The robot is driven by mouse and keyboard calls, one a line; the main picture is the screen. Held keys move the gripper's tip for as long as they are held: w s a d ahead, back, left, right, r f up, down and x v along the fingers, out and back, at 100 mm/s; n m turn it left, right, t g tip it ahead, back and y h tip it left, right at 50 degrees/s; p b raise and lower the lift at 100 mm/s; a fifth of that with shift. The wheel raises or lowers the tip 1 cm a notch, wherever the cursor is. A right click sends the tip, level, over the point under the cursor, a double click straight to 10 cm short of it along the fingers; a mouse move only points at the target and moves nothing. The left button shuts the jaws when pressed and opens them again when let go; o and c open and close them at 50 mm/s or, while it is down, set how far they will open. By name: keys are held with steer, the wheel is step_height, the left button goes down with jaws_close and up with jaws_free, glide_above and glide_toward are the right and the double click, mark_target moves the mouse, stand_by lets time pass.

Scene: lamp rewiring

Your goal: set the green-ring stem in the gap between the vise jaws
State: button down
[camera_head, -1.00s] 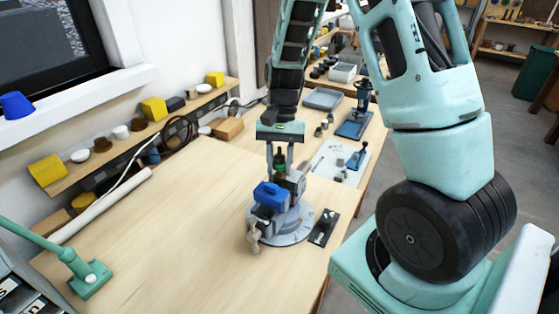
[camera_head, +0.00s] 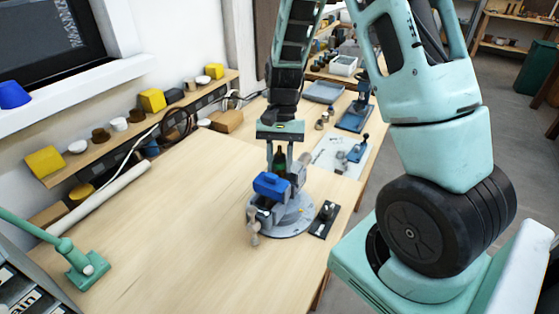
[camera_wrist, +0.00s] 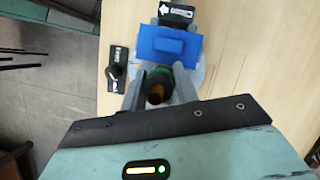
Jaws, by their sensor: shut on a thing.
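My gripper (camera_head: 279,165) points down over the vise (camera_head: 284,216), its fingers shut on the green-ring stem. The stem (camera_head: 279,155) shows as a dark green piece between the fingers. The vise has a blue block (camera_head: 271,185) on top and a round grey base. The stem is right behind the blue block in the head view. Its lower end and the jaw gap are hidden, so I cannot tell whether it sits in the gap.
A black plate with a knob (camera_head: 325,218) lies right of the vise. A white mat (camera_head: 335,153) with small parts and a blue tool stand (camera_head: 355,118) are farther back. A green lamp base (camera_head: 88,268) stands front left. The left middle of the bench is clear.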

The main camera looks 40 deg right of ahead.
steer(key=shift+f, duration=0.25)
stand_by(0.4)
steer(key=c, duration=1)
jaws_free()
steer(key=b+v, duration=0.3)
steer(key=v, duration=1.4)
steer(key=shift+r+b, duration=0.3)
steer(key=shift+b, duration=0.1)
steer(key=s+p+v, duration=0.1)
steer(key=p+v, duration=0.7)
steer(key=p, duration=0.1)
steer(key=shift+a+r, duration=0.25)
steer(key=shift+r, duration=0.3)
